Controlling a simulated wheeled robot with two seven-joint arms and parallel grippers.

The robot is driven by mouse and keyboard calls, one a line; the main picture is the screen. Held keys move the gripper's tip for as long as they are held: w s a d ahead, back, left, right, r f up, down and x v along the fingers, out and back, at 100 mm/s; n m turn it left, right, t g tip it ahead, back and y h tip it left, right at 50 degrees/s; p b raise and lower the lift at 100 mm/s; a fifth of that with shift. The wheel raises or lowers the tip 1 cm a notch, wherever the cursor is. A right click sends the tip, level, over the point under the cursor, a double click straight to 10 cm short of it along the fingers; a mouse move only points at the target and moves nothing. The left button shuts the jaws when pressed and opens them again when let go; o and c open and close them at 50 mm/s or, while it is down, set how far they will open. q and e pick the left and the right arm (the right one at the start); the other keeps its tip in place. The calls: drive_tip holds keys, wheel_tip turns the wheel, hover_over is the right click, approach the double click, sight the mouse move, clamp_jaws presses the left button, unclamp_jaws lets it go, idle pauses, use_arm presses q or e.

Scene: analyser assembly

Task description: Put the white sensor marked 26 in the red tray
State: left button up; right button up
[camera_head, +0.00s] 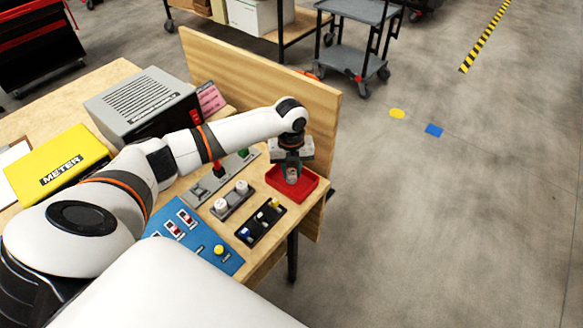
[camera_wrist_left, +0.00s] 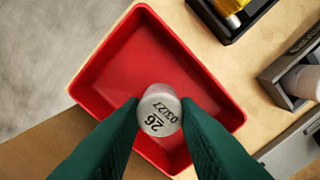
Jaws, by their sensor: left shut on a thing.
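The white sensor marked 26 (camera_wrist_left: 159,108) is between the green fingertips of my left gripper (camera_wrist_left: 160,116), its marked end facing the wrist camera. My left gripper (camera_head: 292,172) is shut on it. The red tray (camera_head: 310,188) lies at the table's right end, and the gripper is over it in the head view. In the wrist view the red tray (camera_wrist_left: 95,75) shows behind the sensor, with an empty floor where visible. I cannot tell how high the sensor is above the tray floor. My right gripper is not in view.
A black rack (camera_head: 252,236) with small coloured parts and a grey holder (camera_head: 222,212) with white cylinders stand left of the tray. A blue panel (camera_head: 228,265) lies in front. A wooden board (camera_head: 250,75) rises along the table's back edge.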

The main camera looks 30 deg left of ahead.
sight(291, 172)
use_arm(q)
drive_tip(key=shift+f, duration=0.15)
drive_tip(key=shift+f, duration=0.4)
drive_tip(key=o, duration=1)
wheel_tip(291, 172, up, 13)
drive_tip(key=shift+r, duration=0.15)
idle(0.3)
